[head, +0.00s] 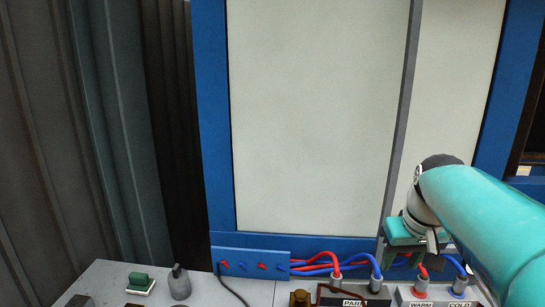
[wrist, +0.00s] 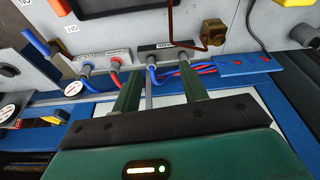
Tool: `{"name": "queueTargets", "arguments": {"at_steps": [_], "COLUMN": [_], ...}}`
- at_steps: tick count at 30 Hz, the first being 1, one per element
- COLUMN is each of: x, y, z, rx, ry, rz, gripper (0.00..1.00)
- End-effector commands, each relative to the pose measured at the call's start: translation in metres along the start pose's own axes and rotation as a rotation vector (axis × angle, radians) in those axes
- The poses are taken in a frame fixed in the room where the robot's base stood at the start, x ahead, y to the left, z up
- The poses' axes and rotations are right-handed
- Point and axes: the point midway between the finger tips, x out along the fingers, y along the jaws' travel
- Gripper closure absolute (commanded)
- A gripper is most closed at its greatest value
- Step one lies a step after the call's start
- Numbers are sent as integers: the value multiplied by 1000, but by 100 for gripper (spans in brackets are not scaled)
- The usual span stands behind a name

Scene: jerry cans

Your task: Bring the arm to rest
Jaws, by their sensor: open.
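My gripper (wrist: 158,92) shows in the wrist view as two green fingers, apart, with nothing between them. In the head view my teal arm reaches in from the right, and my gripper (head: 425,243) is at its end, partly hidden by the arm, in front of the blue frame and near the hose fittings. In the wrist view the fingertips appear close to the dark block labelled PARK (wrist: 166,48); whether they touch it I cannot tell.
Red and blue hoses (head: 325,263) run from a blue plate (head: 250,264) to fittings on the grey console (head: 110,275). WARM (head: 421,305) and COLD (head: 459,305) labels sit at lower right. A brass fitting (wrist: 213,32) stands beside the PARK block. A pale panel (head: 310,120) stands behind.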

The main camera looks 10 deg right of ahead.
Motion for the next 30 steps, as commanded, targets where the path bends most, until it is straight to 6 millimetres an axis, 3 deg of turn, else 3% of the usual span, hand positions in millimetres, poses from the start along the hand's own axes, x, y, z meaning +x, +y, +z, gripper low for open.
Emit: {"name": "queueTargets", "arguments": {"at_steps": [1, 6, 12, 18, 25, 27, 30], "x": [-2, 2, 18, 29, 30, 30, 30], "y": [-23, -83, -129, -144, -144, -144, -144], "z": [14, 60, 116, 141, 142, 142, 142], "rx": [-19, -55, -89, -99, -98, -98, -98], "ry": [24, 101, 185, 223, 223, 223, 223], "rz": [0, -5, -25, -38, -38, -38, -38], "gripper": [57, 57, 57, 57, 57, 64, 64]}}
